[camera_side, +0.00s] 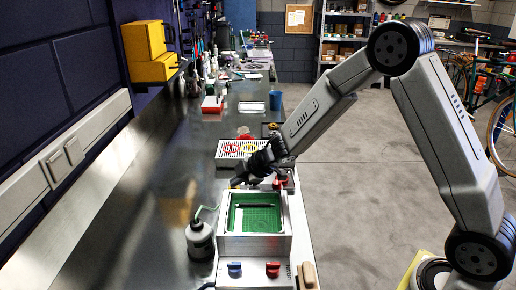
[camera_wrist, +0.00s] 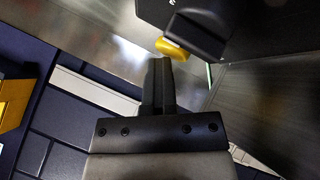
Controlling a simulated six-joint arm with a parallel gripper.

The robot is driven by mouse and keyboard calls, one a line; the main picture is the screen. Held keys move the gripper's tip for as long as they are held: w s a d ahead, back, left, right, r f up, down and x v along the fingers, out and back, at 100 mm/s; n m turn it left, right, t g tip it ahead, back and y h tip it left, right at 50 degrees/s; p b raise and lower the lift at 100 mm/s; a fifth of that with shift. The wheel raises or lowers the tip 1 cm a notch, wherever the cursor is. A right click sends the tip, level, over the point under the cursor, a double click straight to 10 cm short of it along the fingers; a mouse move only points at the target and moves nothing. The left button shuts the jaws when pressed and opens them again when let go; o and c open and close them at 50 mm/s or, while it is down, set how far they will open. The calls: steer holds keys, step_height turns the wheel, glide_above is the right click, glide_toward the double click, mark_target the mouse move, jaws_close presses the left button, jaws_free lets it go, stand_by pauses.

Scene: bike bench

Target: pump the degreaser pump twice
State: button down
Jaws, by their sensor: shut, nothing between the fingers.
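A grey pump bottle (camera_side: 200,240) with a pale label and a thin green spout stands upright on the bench, left of the metal-framed basin; I take it for the degreaser pump. My gripper (camera_side: 243,176) is behind the basin, up and to the right of the bottle in the side view, apart from it. In the wrist view my gripper (camera_wrist: 161,62) has its dark fingers closed together, with nothing between them. A dark part with a yellow tip (camera_wrist: 172,48) is just beyond the fingertips; I cannot tell what it is or whether they touch.
The basin (camera_side: 285,240) has a green inside and blue (camera_side: 235,268) and red (camera_side: 272,268) knobs in front. A pale tray (camera_side: 226,162) with red and yellow items lies behind my gripper. A wooden-looking block (camera_side: 309,275) is at the front right.

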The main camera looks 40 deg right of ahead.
mark_target(238, 188)
steer(key=shift+s+f, duration=0.2)
steer(key=shift+f, duration=0.5)
stand_by(0.4)
steer(key=shift+r, duration=0.2)
stand_by(0.4)
steer(key=shift+r, duration=0.1)
steer(key=shift+w+r, duration=0.1)
steer(key=shift+r, duration=3.1)
steer(key=shift+d, duration=0.1)
steer(key=s+d+f+m+g+h, duration=0.1)
steer(key=s+d+m+h, duration=0.25)
steer(key=s, duration=0.35)
steer(key=s+d+m+g+h, duration=0.1)
steer(key=s+d+m+h, duration=0.25)
steer(key=s, duration=0.25)
steer(key=s+a+f+m+g+y, duration=0.1)
steer(key=s+a+m, duration=0.1)
steer(key=s, duration=0.3)
steer(key=s+a+f+m+g+y, duration=0.1)
steer(key=s+f+m+g, duration=0.1)
steer(key=s+m, duration=0.3)
steer(key=shift+s+a+g+y, duration=0.3)
steer(key=shift+s+a+y, duration=0.1)
steer(key=shift+s, duration=0.35)
